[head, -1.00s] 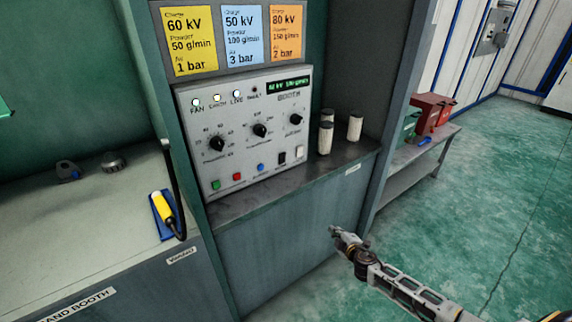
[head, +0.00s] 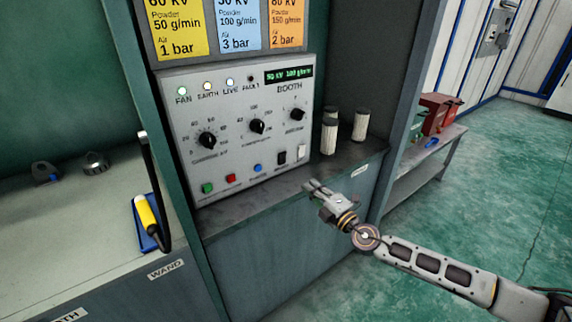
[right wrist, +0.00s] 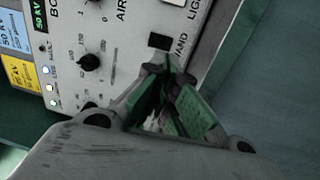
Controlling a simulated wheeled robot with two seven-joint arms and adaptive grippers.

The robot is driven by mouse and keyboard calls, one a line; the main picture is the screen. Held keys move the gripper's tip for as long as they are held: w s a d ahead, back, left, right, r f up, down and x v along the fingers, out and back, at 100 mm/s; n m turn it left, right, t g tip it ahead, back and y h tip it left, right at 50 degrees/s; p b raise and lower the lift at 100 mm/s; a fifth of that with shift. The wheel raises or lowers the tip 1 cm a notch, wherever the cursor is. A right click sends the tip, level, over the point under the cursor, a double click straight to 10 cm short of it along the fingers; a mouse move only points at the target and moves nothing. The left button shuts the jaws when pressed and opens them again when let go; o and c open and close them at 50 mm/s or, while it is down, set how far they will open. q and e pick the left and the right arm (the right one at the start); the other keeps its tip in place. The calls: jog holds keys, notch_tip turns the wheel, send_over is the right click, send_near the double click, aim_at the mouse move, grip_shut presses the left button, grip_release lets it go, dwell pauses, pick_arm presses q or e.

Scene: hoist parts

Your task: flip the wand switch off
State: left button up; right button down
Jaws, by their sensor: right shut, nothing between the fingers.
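The grey booth control panel (head: 240,130) stands upright in the cabinet. Its wand switch (head: 282,157) is a black rocker at the lower right, left of a white light switch (head: 301,152). In the right wrist view the black wand switch (right wrist: 159,41) shows just beyond my fingertips, beside a partly hidden label; its tilt cannot be read. My right gripper (head: 309,187) is shut and empty, below and a little right of the switch, above the cabinet ledge. It fills the lower middle of the right wrist view (right wrist: 167,68), apparently apart from the panel. My left gripper is out of view.
Two pale cylinders (head: 330,133) (head: 360,125) stand on the ledge right of the panel. The panel has knobs (head: 257,127), red (head: 231,178) and green buttons (head: 208,188). A yellow-handled wand (head: 146,214) lies on the left counter. The cabinet wall (head: 405,110) rises at right.

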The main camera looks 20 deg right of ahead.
jog(key=shift+s+a+r, duration=0.2)
jog(key=shift+a+r, duration=0.15)
jog(key=shift+r, duration=0.15)
jog(key=shift+w, duration=0.2)
